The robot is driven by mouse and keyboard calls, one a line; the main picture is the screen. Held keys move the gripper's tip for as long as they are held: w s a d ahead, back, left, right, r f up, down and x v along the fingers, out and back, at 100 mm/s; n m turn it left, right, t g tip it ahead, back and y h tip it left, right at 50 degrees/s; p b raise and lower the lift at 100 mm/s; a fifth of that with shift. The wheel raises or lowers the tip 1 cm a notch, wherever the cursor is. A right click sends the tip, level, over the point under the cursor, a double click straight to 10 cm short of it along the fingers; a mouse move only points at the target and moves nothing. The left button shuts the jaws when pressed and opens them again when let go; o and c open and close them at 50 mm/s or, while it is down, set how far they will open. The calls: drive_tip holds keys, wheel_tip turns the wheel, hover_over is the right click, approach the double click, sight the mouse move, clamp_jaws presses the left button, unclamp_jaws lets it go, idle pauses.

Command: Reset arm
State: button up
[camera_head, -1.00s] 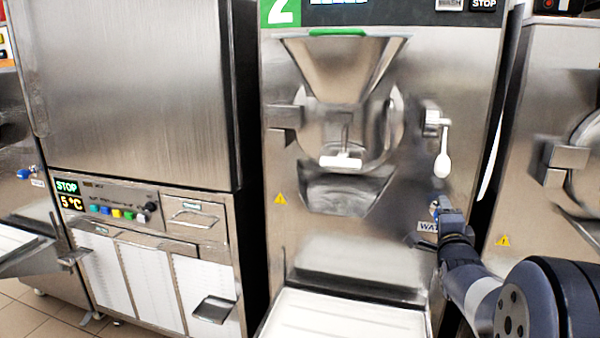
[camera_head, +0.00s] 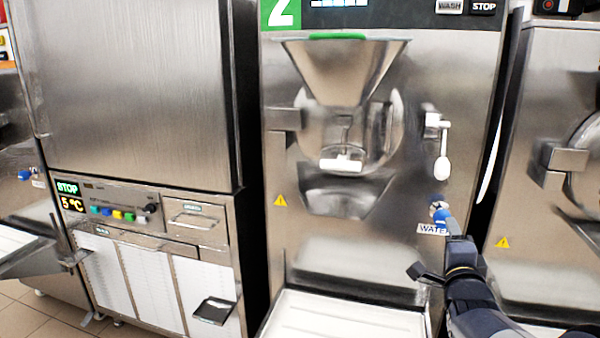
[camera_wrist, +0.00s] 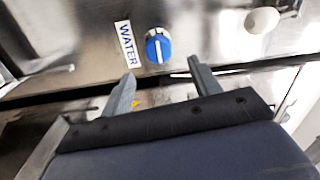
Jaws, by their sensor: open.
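My arm reaches up from the lower right in the head view. My gripper (camera_head: 436,252) is just below the blue water knob (camera_head: 441,215) and the WATER label (camera_head: 432,229) on the middle freezer. In the wrist view my gripper's two fingers (camera_wrist: 160,85) are apart with nothing between them. The blue knob (camera_wrist: 158,46) and the WATER label (camera_wrist: 129,44) lie beyond the fingertips, apart from them. Parts of my gripper are hidden by the arm in the head view.
The batch freezer marked 2 (camera_head: 345,250) has a hopper (camera_head: 342,70), a white-handled lever (camera_head: 442,165) and a white tray (camera_head: 340,318) at its base. A cabinet with STOP panel (camera_head: 110,205) stands left. Another freezer (camera_head: 545,220) stands close on the right.

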sight(442, 227)
drive_tip(key=x, duration=0.9)
drive_tip(key=shift+w+f, duration=0.15)
drive_tip(key=shift+f, duration=0.05)
drive_tip(key=shift+r+n, duration=0.15)
drive_tip(key=shift+n, duration=0.75)
drive_tip(key=n+b, duration=0.1)
drive_tip(key=n, duration=0.4)
drive_tip(key=n+b, duration=0.1)
drive_tip(key=n, duration=0.3)
drive_tip(key=shift+y, duration=0.4)
drive_tip(key=n+b, duration=0.2)
drive_tip(key=n, duration=0.1)
drive_tip(key=p+v, duration=0.1)
drive_tip(key=v, duration=0.7)
drive_tip(key=shift+r, duration=0.2)
drive_tip(key=shift+a, duration=0.1)
